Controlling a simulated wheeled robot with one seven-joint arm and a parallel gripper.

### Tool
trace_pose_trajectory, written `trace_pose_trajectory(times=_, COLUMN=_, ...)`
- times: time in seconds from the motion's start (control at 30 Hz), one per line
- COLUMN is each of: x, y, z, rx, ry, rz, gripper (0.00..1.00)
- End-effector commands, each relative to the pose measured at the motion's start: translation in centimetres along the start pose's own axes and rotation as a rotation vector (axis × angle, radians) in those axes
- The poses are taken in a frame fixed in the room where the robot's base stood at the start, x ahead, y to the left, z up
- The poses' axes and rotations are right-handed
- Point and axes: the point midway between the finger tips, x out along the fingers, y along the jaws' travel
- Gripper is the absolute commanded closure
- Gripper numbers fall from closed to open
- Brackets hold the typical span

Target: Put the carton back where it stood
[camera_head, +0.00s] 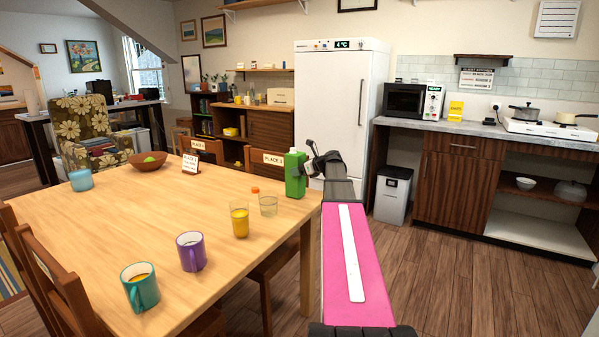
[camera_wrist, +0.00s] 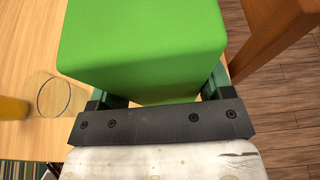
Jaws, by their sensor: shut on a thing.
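The green carton (camera_head: 295,178) is upright at the far right corner of the wooden table (camera_head: 120,225). My gripper (camera_head: 307,168) reaches it from the right and is shut on it. In the wrist view the carton (camera_wrist: 140,45) fills the space between the fingers of my gripper (camera_wrist: 158,100). I cannot tell whether its base touches the tabletop or hangs just above it. A small orange cap (camera_head: 255,190) lies on the table left of the carton.
A clear glass (camera_head: 268,206) and a glass of orange juice (camera_head: 239,222) stand close to the carton's left. A purple mug (camera_head: 191,252), a teal mug (camera_head: 140,288), a place card (camera_head: 191,164) and a bowl (camera_head: 147,162) are farther away. The table's middle is clear.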

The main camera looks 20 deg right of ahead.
Motion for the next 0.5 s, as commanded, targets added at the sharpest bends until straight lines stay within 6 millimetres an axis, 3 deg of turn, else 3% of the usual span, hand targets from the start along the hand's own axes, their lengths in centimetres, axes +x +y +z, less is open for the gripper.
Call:
trace_pose_trajectory(times=0.37, x=0.23, y=0.00, z=-0.50, rx=0.000, ry=-0.002, rz=0.000, gripper=0.83)
trace_pose_trajectory(times=0.4, x=0.25, y=0.00, z=-0.58, rx=0.000, ry=0.000, rz=0.000, gripper=0.20)
trace_pose_trajectory(times=0.47, x=0.24, y=0.01, z=-0.56, rx=-0.001, ry=0.000, rz=0.000, gripper=0.01)
trace_pose_trajectory(times=0.5, x=0.24, y=0.01, z=-0.55, rx=-0.001, ry=0.000, rz=0.000, gripper=0.01)
